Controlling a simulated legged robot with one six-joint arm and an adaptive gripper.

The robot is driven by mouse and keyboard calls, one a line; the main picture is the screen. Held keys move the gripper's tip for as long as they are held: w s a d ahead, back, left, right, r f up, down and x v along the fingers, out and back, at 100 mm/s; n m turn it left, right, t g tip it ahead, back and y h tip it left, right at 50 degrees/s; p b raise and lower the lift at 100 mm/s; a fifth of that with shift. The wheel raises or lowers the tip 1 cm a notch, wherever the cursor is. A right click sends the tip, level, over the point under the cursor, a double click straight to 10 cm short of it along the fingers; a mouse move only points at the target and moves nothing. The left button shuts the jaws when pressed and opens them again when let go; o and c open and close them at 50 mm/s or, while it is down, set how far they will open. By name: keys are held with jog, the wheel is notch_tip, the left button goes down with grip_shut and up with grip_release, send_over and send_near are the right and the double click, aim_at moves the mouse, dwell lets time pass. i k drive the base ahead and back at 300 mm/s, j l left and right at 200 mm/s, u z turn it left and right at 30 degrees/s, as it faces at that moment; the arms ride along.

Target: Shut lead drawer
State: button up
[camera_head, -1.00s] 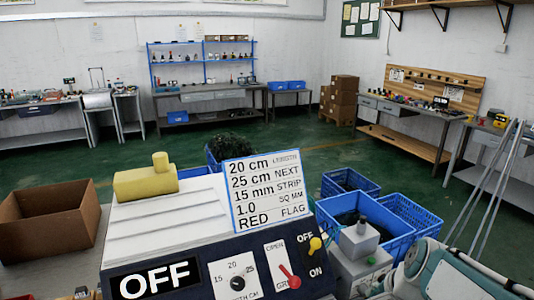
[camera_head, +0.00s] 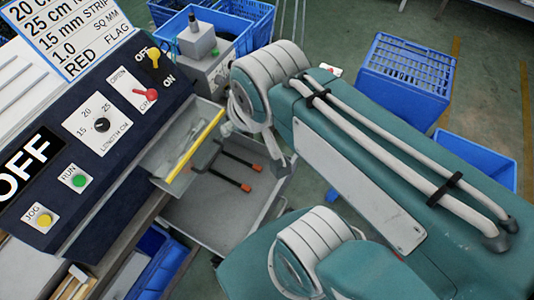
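A grey lead drawer (camera_head: 190,214) stands open beneath the dark control panel, its floor in plain view. A shallow tray with a yellow edge (camera_head: 194,146) sits above the drawer's inner end. My teal and white arm reaches in from the right.
The control panel (camera_head: 88,150) reads OFF and has a dial, a red lever, a yellow switch, and RUN and JOG buttons. A grey box (camera_head: 208,68) stands behind it. Blue crates (camera_head: 405,70) stand on the green floor at the upper right.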

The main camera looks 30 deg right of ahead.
aim_at(215, 212)
jog(key=k+j+z, duration=0.15)
jog(key=k+z, duration=0.15)
jog(key=k+j+z, duration=0.1)
jog(key=k+z, duration=0.15)
jog(key=j+z, duration=0.3)
jog(key=j, duration=0.15)
jog(key=k, duration=0.05)
